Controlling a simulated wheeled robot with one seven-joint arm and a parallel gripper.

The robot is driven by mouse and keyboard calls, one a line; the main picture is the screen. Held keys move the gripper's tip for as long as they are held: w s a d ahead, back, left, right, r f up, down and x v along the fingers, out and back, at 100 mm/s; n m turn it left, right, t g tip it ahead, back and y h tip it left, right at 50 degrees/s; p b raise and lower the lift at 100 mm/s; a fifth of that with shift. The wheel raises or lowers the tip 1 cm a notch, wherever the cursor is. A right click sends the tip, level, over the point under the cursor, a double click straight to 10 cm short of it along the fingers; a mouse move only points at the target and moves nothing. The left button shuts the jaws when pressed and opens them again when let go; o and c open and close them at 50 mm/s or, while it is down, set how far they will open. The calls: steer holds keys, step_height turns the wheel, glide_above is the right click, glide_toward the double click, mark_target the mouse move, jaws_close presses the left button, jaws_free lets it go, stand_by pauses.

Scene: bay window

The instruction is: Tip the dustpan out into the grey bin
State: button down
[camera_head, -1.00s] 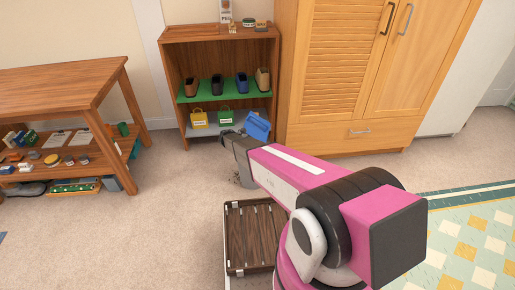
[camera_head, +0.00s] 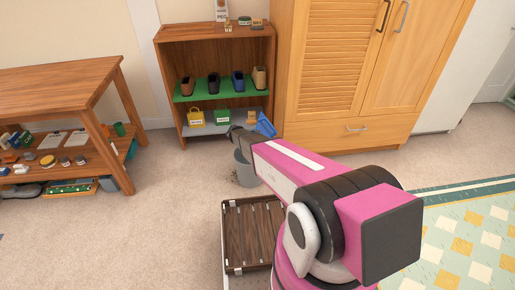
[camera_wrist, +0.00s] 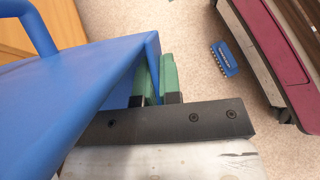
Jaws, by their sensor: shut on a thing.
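The blue dustpan (camera_head: 265,124) is at the end of my arm in the head view, held raised and tilted. It fills the left of the wrist view (camera_wrist: 70,85). My gripper (camera_wrist: 155,78) has green fingers close together, shut at the dustpan's edge. The exact grip is partly hidden by the pan. I cannot see what is inside the pan or the bin.
A low shelf unit (camera_head: 212,62) and wooden wardrobe (camera_head: 340,75) stand behind. A workbench (camera_head: 60,85) is at left. A small blue toothed object (camera_wrist: 224,58) lies on the floor. Carpet at left front is clear.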

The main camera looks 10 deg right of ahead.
steer(key=shift+s+d+f+t+y, duration=0.2)
steer(key=shift+d+f+t+y, duration=0.35)
steer(key=shift+y, duration=0.55)
steer(key=shift+s+d+f+t+y, duration=0.25)
steer(key=shift+d+f+y, duration=0.55)
steer(key=shift+y, duration=0.3)
steer(key=shift+s+d+f+t+y, duration=0.2)
steer(key=shift+d+f+t+y, duration=0.35)
steer(key=shift+y, duration=0.55)
steer(key=s+r+m, duration=0.1)
steer(key=s+r, duration=0.2)
steer(key=r, duration=1.1)
steer(key=s+a+r+m+g, duration=0.1)
steer(key=s+r, duration=0.1)
steer(key=r, duration=1.3)
steer(key=s+r+m, duration=0.1)
steer(key=s+r, duration=0.2)
steer(key=r, duration=1.1)
steer(key=shift+s+a+r+g+y, duration=0.2)
steer(key=shift+s+r+g+y, duration=0.1)
steer(key=shift+r+g, duration=0.1)
